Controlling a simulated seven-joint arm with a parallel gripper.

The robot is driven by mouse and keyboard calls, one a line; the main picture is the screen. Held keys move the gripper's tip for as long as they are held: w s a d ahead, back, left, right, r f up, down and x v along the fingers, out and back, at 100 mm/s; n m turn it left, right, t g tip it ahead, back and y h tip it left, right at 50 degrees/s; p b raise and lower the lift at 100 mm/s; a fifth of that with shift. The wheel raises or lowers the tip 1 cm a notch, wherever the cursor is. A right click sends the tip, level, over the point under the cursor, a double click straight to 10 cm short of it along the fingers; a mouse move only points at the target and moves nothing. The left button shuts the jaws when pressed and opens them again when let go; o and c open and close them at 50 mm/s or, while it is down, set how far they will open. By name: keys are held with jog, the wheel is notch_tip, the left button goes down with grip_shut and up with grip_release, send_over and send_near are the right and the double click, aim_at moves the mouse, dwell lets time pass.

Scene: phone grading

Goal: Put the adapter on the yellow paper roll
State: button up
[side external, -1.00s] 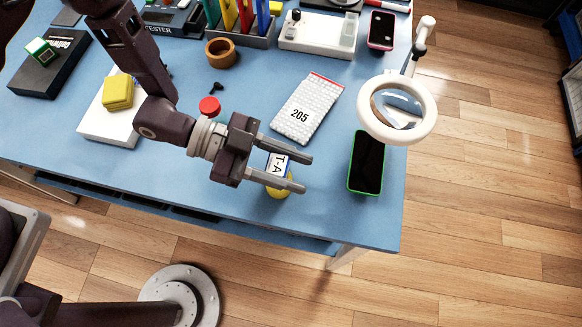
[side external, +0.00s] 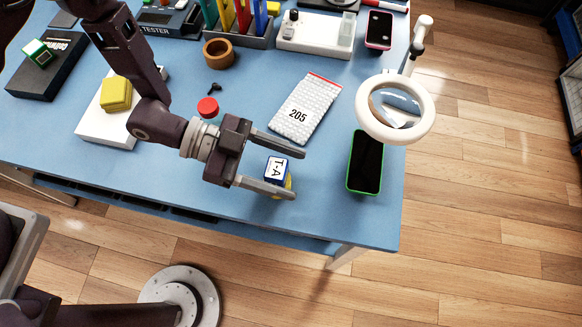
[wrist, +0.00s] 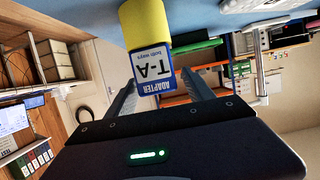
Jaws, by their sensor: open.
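The adapter (side external: 277,170) is a small blue box with a white "T-A" label. It sits on top of the yellow paper roll (side external: 289,185), which stands on the blue table and is mostly hidden. In the wrist view the adapter (wrist: 153,72) rests against the end of the yellow roll (wrist: 144,22). My gripper (side external: 297,174) is open. Its two fingers lie on either side of the adapter, with a clear gap on the far side. The near finger covers part of the roll, so I cannot tell whether it touches.
A green-edged phone (side external: 365,162) and a ring magnifier (side external: 428,122) stand to the right. A white "205" bubble-textured packet (side external: 305,108) lies behind. The table's front edge is near; bare table lies between roll and phone.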

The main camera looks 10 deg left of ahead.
jog(key=v, duration=1.1)
jog(key=w+a+r+n+t+y, duration=0.1)
jog(key=w+a+t+y, duration=0.1)
jog(key=w, duration=0.1)
jog(key=w+a+r+n+t+y, duration=0.1)
jog(key=w+a+r+t+y, duration=0.1)
jog(key=w+a, duration=0.1)
jog(key=w+a+r+t+y, duration=0.1)
jog(key=w+a+r+y, duration=0.1)
jog(key=w, duration=0.3)
jog(key=shift+w+a+r+n+t, duration=0.25)
jog(key=shift+a+n+t, duration=0.15)
jog(key=shift+a, duration=0.15)
jog(key=s+a+r+n+t+y, duration=0.35)
jog(key=a+r+n+y, duration=0.5)
jog(key=a+r, duration=0.65)
jog(key=s+a+r+n+g, duration=0.1)
jog(key=s+n, duration=0.6)
jog(key=s, duration=1.1)
jog(key=shift+s+a+r+g, duration=0.25)
jog(key=shift+r+g, duration=0.45)
jog(key=shift+g, duration=0.55)
jog(key=shift+h, duration=0.25)
